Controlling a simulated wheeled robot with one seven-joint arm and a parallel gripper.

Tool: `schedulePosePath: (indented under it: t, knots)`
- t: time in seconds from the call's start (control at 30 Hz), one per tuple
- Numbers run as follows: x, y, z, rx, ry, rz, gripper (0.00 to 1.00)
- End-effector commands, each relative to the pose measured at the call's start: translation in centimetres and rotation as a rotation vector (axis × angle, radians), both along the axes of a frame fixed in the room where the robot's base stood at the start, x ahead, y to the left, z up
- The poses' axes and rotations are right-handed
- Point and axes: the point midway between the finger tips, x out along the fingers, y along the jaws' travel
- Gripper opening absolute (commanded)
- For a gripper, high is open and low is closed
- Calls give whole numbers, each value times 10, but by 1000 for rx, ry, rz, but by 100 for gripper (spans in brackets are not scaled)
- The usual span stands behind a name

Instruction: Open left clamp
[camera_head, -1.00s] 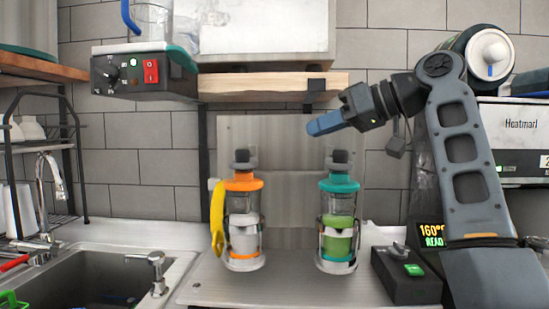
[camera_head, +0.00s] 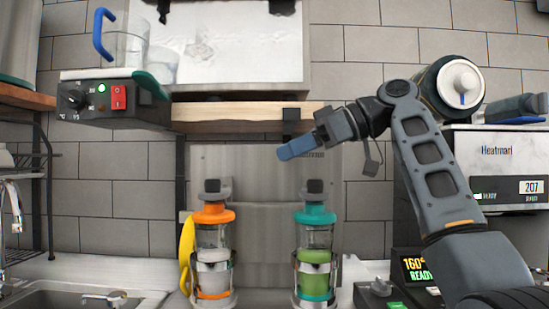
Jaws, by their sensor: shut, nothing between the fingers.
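No part is plainly recognisable as the left clamp. Two clear jars in metal holders stand against a steel back panel (camera_head: 240,168). The left jar (camera_head: 212,262) has an orange lid (camera_head: 212,216), and a yellow curved piece (camera_head: 186,252) hangs at its left side. The right jar (camera_head: 314,258) has a teal lid (camera_head: 315,218) and green contents. A dark-topped grey fitting sits above each lid. My gripper (camera_head: 285,152) is shut and empty, its blue-grey fingers pointing left. In the picture it lies above and between the jars, apart from both.
A wooden shelf (camera_head: 235,113) crosses behind my gripper. At its left is a black control box (camera_head: 105,100) with a red switch and a blue handle above. A sink (camera_head: 60,299) lies lower left. A display unit (camera_head: 418,267) and a white machine (camera_head: 500,165) stand right.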

Motion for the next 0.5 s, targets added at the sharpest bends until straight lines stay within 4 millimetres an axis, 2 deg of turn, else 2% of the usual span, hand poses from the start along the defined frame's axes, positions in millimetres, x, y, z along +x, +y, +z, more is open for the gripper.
schedulePosePath:
  t: [0.5]
  knots:
    - [17,88,-37,-2,2,2,0]
